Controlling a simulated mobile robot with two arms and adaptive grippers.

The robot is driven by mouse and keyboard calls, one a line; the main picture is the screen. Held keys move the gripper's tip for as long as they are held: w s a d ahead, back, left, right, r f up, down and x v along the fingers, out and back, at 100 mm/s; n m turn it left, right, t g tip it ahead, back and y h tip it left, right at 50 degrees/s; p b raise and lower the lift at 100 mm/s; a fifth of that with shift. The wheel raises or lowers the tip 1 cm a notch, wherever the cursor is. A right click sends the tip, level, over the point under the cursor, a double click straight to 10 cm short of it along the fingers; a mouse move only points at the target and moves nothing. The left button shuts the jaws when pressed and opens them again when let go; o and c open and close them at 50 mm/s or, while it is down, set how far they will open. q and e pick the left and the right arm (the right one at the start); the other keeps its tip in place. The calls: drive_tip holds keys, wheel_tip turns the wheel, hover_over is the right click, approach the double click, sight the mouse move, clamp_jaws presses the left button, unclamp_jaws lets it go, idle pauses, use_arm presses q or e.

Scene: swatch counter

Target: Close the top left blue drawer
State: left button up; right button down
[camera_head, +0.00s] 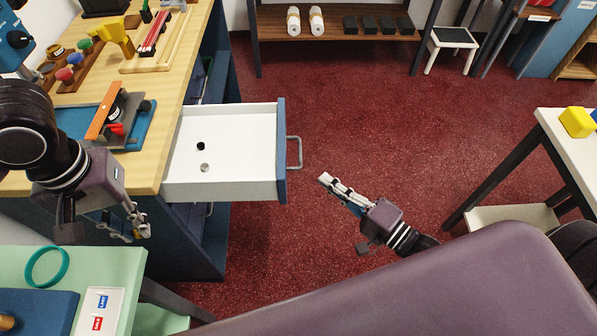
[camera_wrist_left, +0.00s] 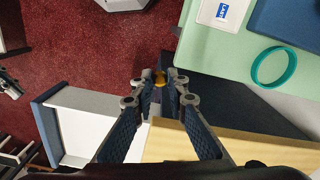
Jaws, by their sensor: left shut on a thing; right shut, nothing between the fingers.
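The blue-fronted drawer (camera_head: 282,140) is pulled out from the wooden-topped blue cabinet. Its white inside holds a small black round thing (camera_head: 201,146) and a grey one (camera_head: 205,168). Its grey bar handle (camera_head: 297,152) is free. The drawer also shows in the left wrist view (camera_wrist_left: 60,130). My right gripper (camera_head: 326,180) is shut and empty, right of the handle and apart from it. My left gripper (camera_head: 140,230) is near the cabinet's front corner, left of the drawer. It is shut on a small brass-yellow thing (camera_wrist_left: 159,79), mostly hidden by the fingers.
The wooden counter (camera_head: 165,90) carries a blue tray, a yellow tool and several knobs. A green table (camera_head: 125,265) with a teal ring (camera_head: 47,267) stands at lower left. A white table (camera_head: 570,150) is at right. Red floor (camera_head: 370,110) is clear right of the drawer.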

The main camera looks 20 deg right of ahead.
use_arm(q)
drive_tip(key=shift+r, duration=0.15)
drive_tip(key=shift+r+p, duration=0.15)
drive_tip(key=shift+p, duration=0.15)
use_arm(e)
drive_tip(key=w+a, duration=0.5)
drive_tip(key=a, duration=0.1)
use_arm(q)
drive_tip(key=shift+r, duration=0.1)
use_arm(e)
drive_tip(key=shift+a, duration=0.1)
